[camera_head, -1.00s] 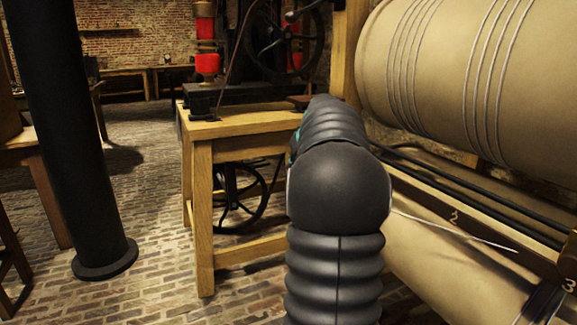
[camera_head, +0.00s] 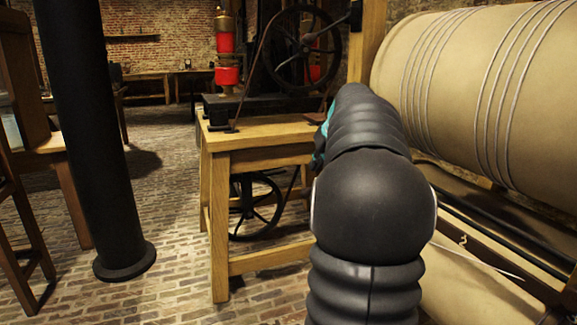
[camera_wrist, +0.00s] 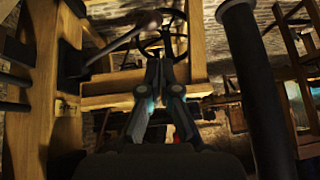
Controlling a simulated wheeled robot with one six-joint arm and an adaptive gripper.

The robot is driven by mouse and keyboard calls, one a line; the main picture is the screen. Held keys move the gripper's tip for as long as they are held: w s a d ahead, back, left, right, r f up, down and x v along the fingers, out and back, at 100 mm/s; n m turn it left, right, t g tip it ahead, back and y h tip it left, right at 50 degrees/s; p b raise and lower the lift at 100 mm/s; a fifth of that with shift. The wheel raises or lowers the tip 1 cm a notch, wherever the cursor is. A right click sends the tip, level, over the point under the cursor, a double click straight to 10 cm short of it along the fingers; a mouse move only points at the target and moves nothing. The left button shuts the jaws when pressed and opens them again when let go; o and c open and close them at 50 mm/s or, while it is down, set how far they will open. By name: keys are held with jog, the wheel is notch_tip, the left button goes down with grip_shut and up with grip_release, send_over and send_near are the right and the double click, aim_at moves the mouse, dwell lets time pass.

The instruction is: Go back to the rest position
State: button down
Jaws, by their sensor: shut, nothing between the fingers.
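My gripper (camera_wrist: 163,68) shows in the wrist view, pointing up the picture with its two fingers shut together and nothing between them. In the head view my arm rises from the lower right, with its black ribbed links in front of the wooden bench. My gripper is hidden behind those links in the head view. No battery jars can be made out in these frames.
A wooden bench (camera_head: 221,222) with a wheeled machine stands close left of my arm. A large tan roller (camera_head: 455,85) is close on the right. A black column (camera_head: 92,150) stands at left. Brick floor (camera_head: 178,235) between column and bench is clear.

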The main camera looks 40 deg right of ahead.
jog(key=shift+s+d+r, duration=0.1)
jog(key=shift+s, duration=0.05)
jog(key=s+a+f+m+g, duration=0.2)
jog(key=s+a+f+m, duration=0.1)
jog(key=s+a+f, duration=0.5)
jog(key=s+a+f+n, duration=0.2)
jog(key=s+a, duration=0.2)
jog(key=a, duration=0.6)
jog(key=s+a+f+n, duration=0.2)
jog(key=s+a, duration=0.3)
jog(key=a, duration=0.6)
jog(key=s+a+f+n+y, duration=0.1)
jog(key=s+a, duration=0.4)
jog(key=a, duration=0.5)
jog(key=shift+s+a+f+n+t, duration=0.25)
jog(key=shift+a+f+n+t, duration=0.05)
jog(key=shift+f+n, duration=0.65)
